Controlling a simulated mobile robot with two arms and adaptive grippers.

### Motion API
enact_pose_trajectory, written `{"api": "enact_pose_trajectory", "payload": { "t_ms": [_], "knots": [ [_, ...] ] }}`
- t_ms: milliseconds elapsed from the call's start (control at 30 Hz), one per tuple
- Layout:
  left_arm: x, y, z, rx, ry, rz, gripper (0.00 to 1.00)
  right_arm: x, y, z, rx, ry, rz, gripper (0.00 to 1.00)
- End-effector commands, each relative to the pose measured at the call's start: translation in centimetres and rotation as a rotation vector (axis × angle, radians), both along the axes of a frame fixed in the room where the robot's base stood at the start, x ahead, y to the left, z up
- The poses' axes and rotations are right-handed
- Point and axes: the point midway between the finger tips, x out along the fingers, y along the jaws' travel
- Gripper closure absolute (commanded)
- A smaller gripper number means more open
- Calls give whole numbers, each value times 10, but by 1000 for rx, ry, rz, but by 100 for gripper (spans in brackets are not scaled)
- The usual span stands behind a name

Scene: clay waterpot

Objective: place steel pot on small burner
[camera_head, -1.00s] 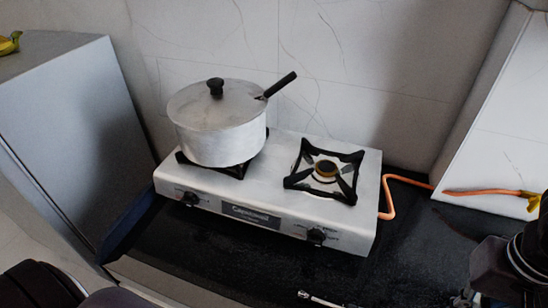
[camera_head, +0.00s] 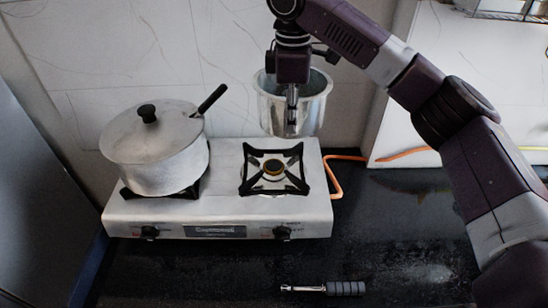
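The steel pot (camera_head: 316,108) is a shiny open metal vessel held in the air, roughly upright, above and slightly behind the small burner. My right gripper (camera_head: 292,98) points down at the pot's near rim and is shut on its wall. The gripper and wrist hide part of the pot's rim. The small burner (camera_head: 272,168) is on the right of the silver two-burner stove (camera_head: 225,207). Its black pan support is bare, and the pot is apart from it. My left gripper is out of view.
A lidded saucepan (camera_head: 155,155) with a black handle stands on the stove's left burner. An orange gas hose (camera_head: 336,176) runs right from the stove. A black-handled tool (camera_head: 343,288) lies on the dark counter in front. A tiled wall (camera_head: 130,50) rises behind.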

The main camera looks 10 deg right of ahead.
Motion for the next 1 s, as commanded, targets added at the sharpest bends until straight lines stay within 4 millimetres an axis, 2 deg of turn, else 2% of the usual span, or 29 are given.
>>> {"api": "enact_pose_trajectory", "payload": {
  "t_ms": [33,133,267,367,500,567,800,1000],
  "knots": [
    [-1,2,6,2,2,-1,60,6,4,13,0,-5,64,100],
    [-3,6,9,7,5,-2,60,14,7,24,-2,-6,186,100],
    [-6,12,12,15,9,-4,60,19,9,33,-4,-7,287,100],
    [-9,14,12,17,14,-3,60,21,10,30,-5,-6,323,100],
    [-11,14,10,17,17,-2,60,20,11,4,-3,-2,335,100],
    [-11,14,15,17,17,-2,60,20,10,-8,-4,-2,333,100],
    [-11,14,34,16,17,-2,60,20,9,-71,-6,-2,330,100],
    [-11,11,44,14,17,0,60,20,10,-110,-5,-7,330,100]
  ]
}}
